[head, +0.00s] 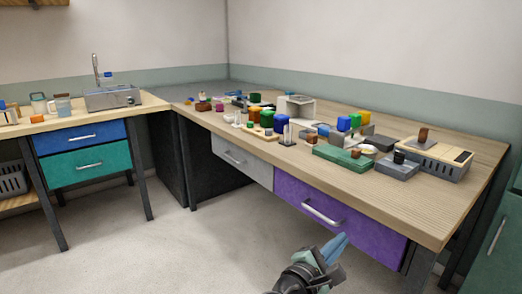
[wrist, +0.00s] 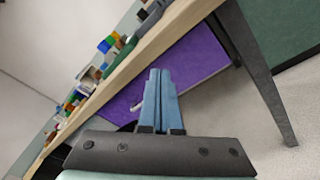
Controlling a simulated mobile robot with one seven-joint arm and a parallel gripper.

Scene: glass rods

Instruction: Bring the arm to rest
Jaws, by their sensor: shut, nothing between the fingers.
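My gripper (head: 335,247) is in the lower middle of the head view, in front of the purple drawer (head: 330,208) and below the tabletop. Its blue fingers are together and hold nothing. In the wrist view my gripper (wrist: 160,76) points at the purple drawer front (wrist: 195,72), with the two fingers side by side. A gap to the drawer seems to remain, but its size is hard to judge. Glass rods (head: 287,132) appear to stand in a small holder on the bench, too small to make out clearly.
The wooden bench (head: 440,205) carries blocks, a green box (head: 343,158) and a grey device (head: 432,158) near its front. A table leg (wrist: 258,75) stands right of my gripper in the wrist view. The floor (head: 190,250) to the left is clear.

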